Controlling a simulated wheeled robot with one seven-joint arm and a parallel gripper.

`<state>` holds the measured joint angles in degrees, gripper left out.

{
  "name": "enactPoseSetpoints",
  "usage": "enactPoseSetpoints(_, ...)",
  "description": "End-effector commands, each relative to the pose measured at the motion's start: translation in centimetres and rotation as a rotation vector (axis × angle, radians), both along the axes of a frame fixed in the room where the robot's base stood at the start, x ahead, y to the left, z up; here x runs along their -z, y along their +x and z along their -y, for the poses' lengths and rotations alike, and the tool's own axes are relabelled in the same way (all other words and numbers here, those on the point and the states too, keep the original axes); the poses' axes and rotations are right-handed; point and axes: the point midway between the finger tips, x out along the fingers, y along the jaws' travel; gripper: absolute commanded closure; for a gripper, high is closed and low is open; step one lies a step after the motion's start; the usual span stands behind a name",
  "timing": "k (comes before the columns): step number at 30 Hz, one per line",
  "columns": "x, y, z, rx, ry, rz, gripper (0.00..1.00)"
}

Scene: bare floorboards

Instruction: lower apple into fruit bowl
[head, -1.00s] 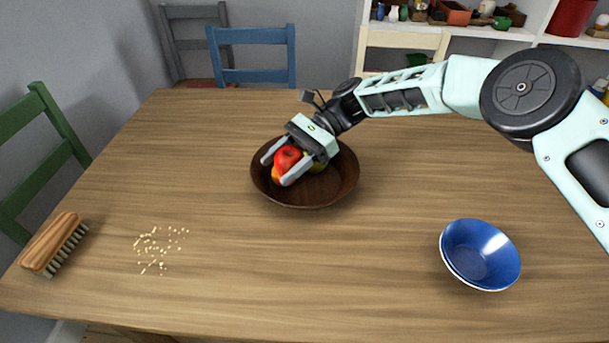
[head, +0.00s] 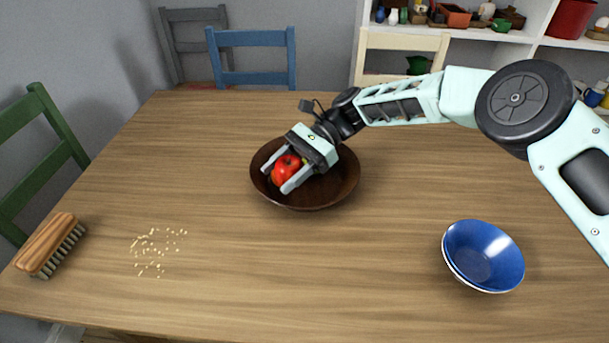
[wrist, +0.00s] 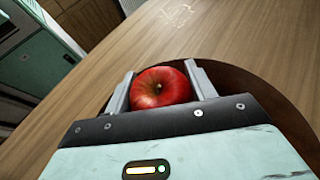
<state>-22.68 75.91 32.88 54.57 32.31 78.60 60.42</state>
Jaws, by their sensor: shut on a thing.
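A red apple (head: 287,166) is held between the two fingers of my gripper (head: 281,174), within the outline of the dark brown bowl (head: 318,200) in the head view. The wrist view also shows the apple (wrist: 161,88) between the fingers, with part of the bowl's inside (wrist: 245,88) to the right. A bit of orange shows just under the apple, and a little green shows beside my gripper; most of what lies in the bowl is hidden. I cannot tell whether the apple touches anything below it.
A blue bowl (head: 483,256) stands at the front right of the wooden table (head: 340,270). A brush (head: 50,244) and scattered crumbs (head: 157,250) lie at the left. Chairs stand around the table. The table between crumbs and blue bowl is clear.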

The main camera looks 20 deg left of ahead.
Motion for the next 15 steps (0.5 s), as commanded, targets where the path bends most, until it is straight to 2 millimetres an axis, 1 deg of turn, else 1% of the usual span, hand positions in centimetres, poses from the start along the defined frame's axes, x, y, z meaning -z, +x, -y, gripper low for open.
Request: enactPoseSetpoints(15, 0.68, 0.01, -0.01, 0.0, 0.0, 0.0, 0.69)
